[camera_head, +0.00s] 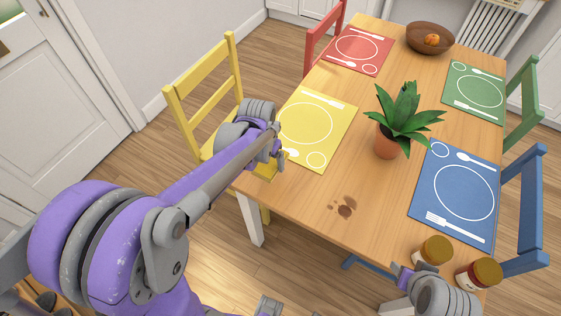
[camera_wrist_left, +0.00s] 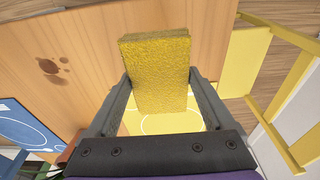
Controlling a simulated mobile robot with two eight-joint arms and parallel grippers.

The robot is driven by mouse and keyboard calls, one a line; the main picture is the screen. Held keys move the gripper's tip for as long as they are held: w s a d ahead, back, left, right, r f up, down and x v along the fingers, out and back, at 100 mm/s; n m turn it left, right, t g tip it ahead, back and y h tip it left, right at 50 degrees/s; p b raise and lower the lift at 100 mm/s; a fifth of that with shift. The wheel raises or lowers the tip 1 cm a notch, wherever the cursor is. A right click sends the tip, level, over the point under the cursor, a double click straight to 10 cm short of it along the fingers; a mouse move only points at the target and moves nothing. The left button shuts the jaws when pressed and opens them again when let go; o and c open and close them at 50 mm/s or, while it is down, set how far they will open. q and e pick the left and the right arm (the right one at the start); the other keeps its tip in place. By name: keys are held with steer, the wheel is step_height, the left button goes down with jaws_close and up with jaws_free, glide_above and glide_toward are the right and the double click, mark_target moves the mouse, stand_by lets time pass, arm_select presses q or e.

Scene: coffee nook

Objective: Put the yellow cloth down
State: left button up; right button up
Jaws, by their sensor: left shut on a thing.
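The yellow cloth (camera_wrist_left: 157,70) looks like a thick, rough-textured block in the left wrist view. My left gripper (camera_head: 278,152) is shut on it, with one finger on each side. In the head view this gripper is at the near left edge of the wooden table (camera_head: 310,205), beside the yellow placemat (camera_head: 335,125). The arm and gripper hide much of the cloth there. I cannot tell if the cloth touches the table. My right gripper (camera_head: 405,272) is at the table's near right corner by two jars; its jaws are unclear.
Brown stains (camera_head: 345,208) mark the near tabletop. A potted plant (camera_head: 391,143) stands mid-table. Two lidded jars (camera_head: 433,252) stand at the near right corner. Red, green and blue placemats (camera_head: 455,192) and a brown bowl (camera_head: 430,40) lie beyond. A yellow chair (camera_head: 205,90) stands left.

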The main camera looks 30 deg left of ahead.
arm_select(q)
steer(key=shift+w+a+f, duration=0.1)
steer(key=shift+w+f, duration=0.05)
steer(key=f, duration=0.5)
steer(key=shift+s+b, duration=0.35)
steer(key=shift+w+f, duration=0.1)
steer(key=shift+f, duration=2.05)
steer(key=shift+f+b, duration=0.2)
steer(key=shift+b, duration=0.2)
steer(key=o, duration=1.2)
steer(key=shift+c, duration=0.2)
steer(key=shift+r, duration=0.1)
